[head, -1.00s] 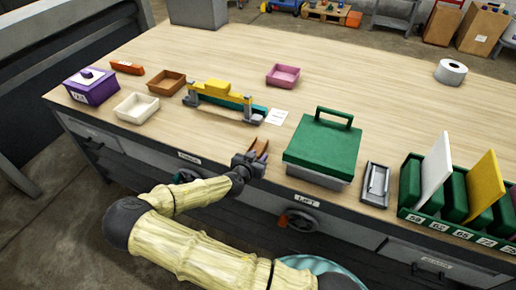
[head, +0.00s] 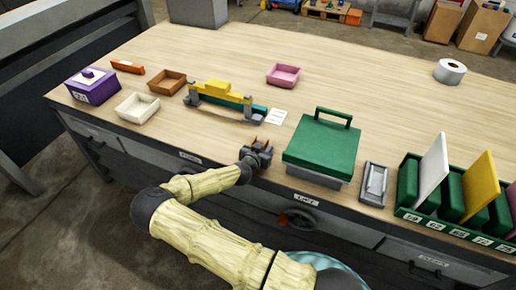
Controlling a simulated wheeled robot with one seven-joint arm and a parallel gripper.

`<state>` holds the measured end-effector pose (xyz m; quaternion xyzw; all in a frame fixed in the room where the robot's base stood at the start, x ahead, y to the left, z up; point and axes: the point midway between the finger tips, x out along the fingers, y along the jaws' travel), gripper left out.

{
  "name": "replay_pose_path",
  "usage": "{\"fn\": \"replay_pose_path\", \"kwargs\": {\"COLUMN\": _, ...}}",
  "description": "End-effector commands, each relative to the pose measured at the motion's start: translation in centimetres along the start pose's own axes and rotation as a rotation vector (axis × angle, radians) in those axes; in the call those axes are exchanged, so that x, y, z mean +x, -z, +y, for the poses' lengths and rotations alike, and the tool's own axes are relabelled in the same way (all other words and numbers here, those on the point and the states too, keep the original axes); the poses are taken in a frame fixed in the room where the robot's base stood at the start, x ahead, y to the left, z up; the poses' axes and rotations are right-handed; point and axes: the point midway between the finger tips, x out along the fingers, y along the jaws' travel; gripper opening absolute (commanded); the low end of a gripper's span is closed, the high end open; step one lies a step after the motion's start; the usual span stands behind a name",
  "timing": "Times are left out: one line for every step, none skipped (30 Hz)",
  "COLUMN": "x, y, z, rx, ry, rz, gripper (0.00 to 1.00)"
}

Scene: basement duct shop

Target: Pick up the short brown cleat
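My gripper (head: 261,143) is at the near edge of the workbench, just left of the green-lidded box. Two small copper-brown prongs stick up from its dark body, slightly apart. I cannot tell whether they are only its fingers or whether a brown piece is among them. No short brown cleat shows clearly apart from the gripper; it may be hidden by the gripper or too small to make out.
The green-lidded box (head: 322,147) stands close on the gripper's right. A fixture with yellow and green parts (head: 222,97) and a white card (head: 277,116) lie behind. Brown (head: 167,82), white (head: 137,107) and pink (head: 283,75) trays stand about. The bench's back middle is clear.

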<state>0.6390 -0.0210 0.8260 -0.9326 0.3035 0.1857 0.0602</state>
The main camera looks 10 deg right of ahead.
Motion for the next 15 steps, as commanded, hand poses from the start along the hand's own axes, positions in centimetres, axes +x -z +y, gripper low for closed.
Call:
{"fn": "replay_pose_path", "kwargs": {"x": -0.02, "y": -0.02, "z": 0.00, "rx": 0.000, "ry": 0.000, "rz": 0.000, "gripper": 0.32}}
{"fn": "replay_pose_path", "kwargs": {"x": -0.02, "y": -0.02, "z": 0.00, "rx": 0.000, "ry": 0.000, "rz": 0.000, "gripper": 0.32}}
{"fn": "replay_pose_path", "kwargs": {"x": -0.02, "y": -0.02, "z": 0.00, "rx": 0.000, "ry": 0.000, "rz": 0.000, "gripper": 0.32}}
{"fn": "replay_pose_path", "kwargs": {"x": -0.03, "y": -0.02, "z": 0.00, "rx": 0.000, "ry": 0.000, "rz": 0.000, "gripper": 0.32}}
{"fn": "replay_pose_path", "kwargs": {"x": -0.03, "y": -0.03, "z": 0.00, "rx": 0.000, "ry": 0.000, "rz": 0.000, "gripper": 0.32}}
{"fn": "replay_pose_path", "kwargs": {"x": -0.03, "y": -0.02, "z": 0.00, "rx": 0.000, "ry": 0.000, "rz": 0.000, "gripper": 0.32}}
{"fn": "replay_pose_path", "kwargs": {"x": -0.03, "y": -0.02, "z": 0.00, "rx": 0.000, "ry": 0.000, "rz": 0.000, "gripper": 0.32}}
{"fn": "replay_pose_path", "kwargs": {"x": -0.04, "y": -0.02, "z": 0.00, "rx": 0.000, "ry": 0.000, "rz": 0.000, "gripper": 0.32}}
{"fn": "replay_pose_path", "kwargs": {"x": -0.04, "y": -0.02, "z": 0.00, "rx": 0.000, "ry": 0.000, "rz": 0.000, "gripper": 0.32}}
{"fn": "replay_pose_path", "kwargs": {"x": -0.04, "y": -0.02, "z": 0.00, "rx": 0.000, "ry": 0.000, "rz": 0.000, "gripper": 0.32}}
{"fn": "replay_pose_path", "kwargs": {"x": -0.04, "y": -0.02, "z": 0.00, "rx": 0.000, "ry": 0.000, "rz": 0.000, "gripper": 0.32}}
{"fn": "replay_pose_path", "kwargs": {"x": -0.04, "y": -0.02, "z": 0.00, "rx": 0.000, "ry": 0.000, "rz": 0.000, "gripper": 0.32}}
{"fn": "replay_pose_path", "kwargs": {"x": -0.04, "y": -0.02, "z": 0.00, "rx": 0.000, "ry": 0.000, "rz": 0.000, "gripper": 0.28}}
{"fn": "replay_pose_path", "kwargs": {"x": -0.04, "y": -0.02, "z": 0.01, "rx": 0.000, "ry": 0.000, "rz": 0.000, "gripper": 0.22}}
{"fn": "replay_pose_path", "kwargs": {"x": -0.04, "y": -0.02, "z": 0.01, "rx": 0.000, "ry": 0.000, "rz": 0.000, "gripper": 0.14}}
